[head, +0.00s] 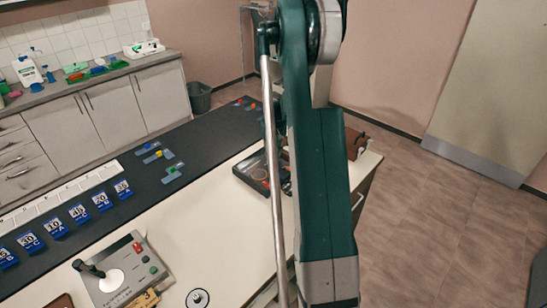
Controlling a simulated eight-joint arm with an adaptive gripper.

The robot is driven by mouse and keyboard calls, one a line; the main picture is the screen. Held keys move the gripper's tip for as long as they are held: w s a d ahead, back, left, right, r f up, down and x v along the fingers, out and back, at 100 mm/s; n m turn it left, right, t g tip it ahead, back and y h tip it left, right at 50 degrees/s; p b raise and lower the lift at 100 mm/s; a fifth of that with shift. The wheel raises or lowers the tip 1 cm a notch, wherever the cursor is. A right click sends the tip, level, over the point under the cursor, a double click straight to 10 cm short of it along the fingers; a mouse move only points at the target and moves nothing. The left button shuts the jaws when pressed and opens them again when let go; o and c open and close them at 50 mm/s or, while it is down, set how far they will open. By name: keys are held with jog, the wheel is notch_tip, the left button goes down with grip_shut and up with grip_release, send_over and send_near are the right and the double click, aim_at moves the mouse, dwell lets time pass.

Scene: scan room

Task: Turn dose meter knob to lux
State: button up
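I cannot clearly make out the dose meter or its lux mark. A dark, shallow case (247,178) with small parts in it lies on the white bench, partly hidden behind my green arm; a knob on it cannot be made out. A grey control box (112,286) at the lower left has a black joystick, a pale round disc, and red and green buttons. My gripper is not visible; my arm's upright link covers the middle of the view.
A dark mat (130,170) holds small coloured pieces. Several blue numbered tags (78,212) stand in a row. A round disc (197,298) lies at the front edge. A brown object (354,142) sits behind my arm. Open floor (420,230) lies right.

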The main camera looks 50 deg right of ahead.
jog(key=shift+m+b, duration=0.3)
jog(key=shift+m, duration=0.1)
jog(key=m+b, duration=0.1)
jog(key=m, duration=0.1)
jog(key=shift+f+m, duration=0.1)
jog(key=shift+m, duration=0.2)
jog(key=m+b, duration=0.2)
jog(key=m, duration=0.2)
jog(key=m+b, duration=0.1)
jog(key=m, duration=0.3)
jog(key=shift+b, duration=0.3)
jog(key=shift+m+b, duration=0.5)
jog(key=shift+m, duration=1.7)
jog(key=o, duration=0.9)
